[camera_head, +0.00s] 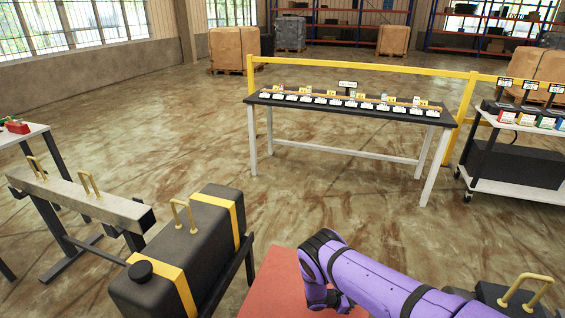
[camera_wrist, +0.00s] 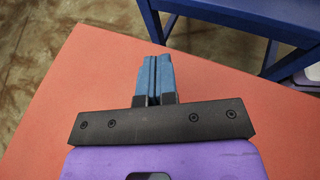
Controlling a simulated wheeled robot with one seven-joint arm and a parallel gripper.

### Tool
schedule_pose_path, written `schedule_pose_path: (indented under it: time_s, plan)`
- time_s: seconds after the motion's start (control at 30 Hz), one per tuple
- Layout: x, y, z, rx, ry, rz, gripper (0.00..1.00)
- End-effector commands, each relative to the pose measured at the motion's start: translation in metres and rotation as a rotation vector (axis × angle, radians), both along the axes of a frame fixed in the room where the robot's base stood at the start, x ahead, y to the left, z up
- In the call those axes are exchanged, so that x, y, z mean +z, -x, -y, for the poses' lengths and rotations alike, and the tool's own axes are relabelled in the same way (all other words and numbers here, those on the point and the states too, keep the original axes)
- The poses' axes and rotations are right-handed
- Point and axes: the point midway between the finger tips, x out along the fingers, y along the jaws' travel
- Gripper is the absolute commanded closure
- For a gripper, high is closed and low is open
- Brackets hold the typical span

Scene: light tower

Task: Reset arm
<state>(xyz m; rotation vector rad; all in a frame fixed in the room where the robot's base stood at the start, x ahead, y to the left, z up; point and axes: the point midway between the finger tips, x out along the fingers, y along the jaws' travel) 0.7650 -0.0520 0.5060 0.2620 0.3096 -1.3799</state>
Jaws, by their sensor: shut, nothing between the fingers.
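My gripper (camera_wrist: 152,78) shows in the wrist view with its two blue fingers closed together and nothing between them. It is over a flat red surface (camera_wrist: 75,75), near that surface's edge. In the head view my purple arm reaches in from the lower right over the same red surface (camera_head: 272,285). The arm is bent, and its end is at the bottom of the picture. The gripper's fingers are not visible there.
A black tank with yellow bands (camera_head: 180,255) stands left of the red surface. A grey beam with gold handles (camera_head: 85,200) is farther left. A long table with small items (camera_head: 290,108) and a white cart (camera_head: 520,188) stand beyond open floor. A blue frame (camera_wrist: 215,12) is near the gripper.

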Motion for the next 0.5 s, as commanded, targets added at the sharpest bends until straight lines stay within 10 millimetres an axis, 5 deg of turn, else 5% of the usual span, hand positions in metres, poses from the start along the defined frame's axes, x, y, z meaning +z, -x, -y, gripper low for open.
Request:
schedule_pose_path:
  time_s: [0.5]
  plan:
    - [0.044, -0.026, -0.009, -0.075, -0.046, 0.054, 1.0]
